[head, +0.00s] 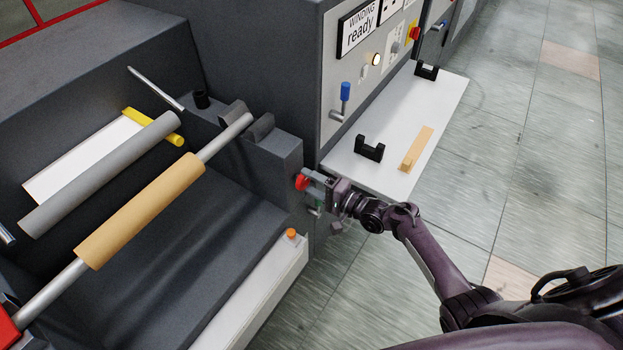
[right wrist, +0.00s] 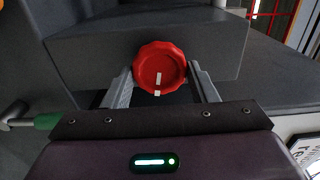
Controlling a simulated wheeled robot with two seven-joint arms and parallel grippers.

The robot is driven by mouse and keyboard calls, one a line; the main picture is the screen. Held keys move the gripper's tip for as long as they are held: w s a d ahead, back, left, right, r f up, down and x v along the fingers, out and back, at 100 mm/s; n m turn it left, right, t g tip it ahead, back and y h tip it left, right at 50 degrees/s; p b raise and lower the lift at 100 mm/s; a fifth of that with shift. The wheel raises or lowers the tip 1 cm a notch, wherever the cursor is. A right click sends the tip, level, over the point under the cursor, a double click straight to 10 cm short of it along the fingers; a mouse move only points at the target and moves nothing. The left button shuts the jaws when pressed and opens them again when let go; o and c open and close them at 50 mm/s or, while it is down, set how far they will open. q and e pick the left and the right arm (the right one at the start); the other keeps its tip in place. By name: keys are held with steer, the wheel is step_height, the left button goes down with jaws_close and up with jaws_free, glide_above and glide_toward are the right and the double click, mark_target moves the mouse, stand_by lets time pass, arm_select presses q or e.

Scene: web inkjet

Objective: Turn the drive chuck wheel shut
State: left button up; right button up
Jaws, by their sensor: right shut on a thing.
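The drive chuck wheel is a red scalloped knob (right wrist: 160,62) on the end face of a dark grey block in the right wrist view. A white mark on its face lines up with a white mark just below it. It also shows in the head view (head: 302,182), partly hidden by my gripper. My right gripper (head: 316,181) is at the wheel, with one finger on each side of its rim, shut on it; the fingers also show in the right wrist view (right wrist: 160,86). My left gripper is not in view.
A shaft with a tan roll (head: 140,210) lies across the machine. A white shelf (head: 430,135) with black brackets and a tan strip (head: 416,149) is right of the gripper. A blue-topped lever (head: 344,100) is on the panel above. An orange button (head: 291,233) sits below left.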

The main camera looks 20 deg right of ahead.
steer(key=shift+m+p, duration=0.6)
steer(key=shift+m, duration=1.2)
steer(key=shift+f, duration=0.1)
steer(key=o, duration=1)
steer(key=shift+c, duration=0.2)
steer(key=v, duration=0.7)
steer(key=shift+s+d, duration=0.25)
steer(key=shift+s, duration=0.1)
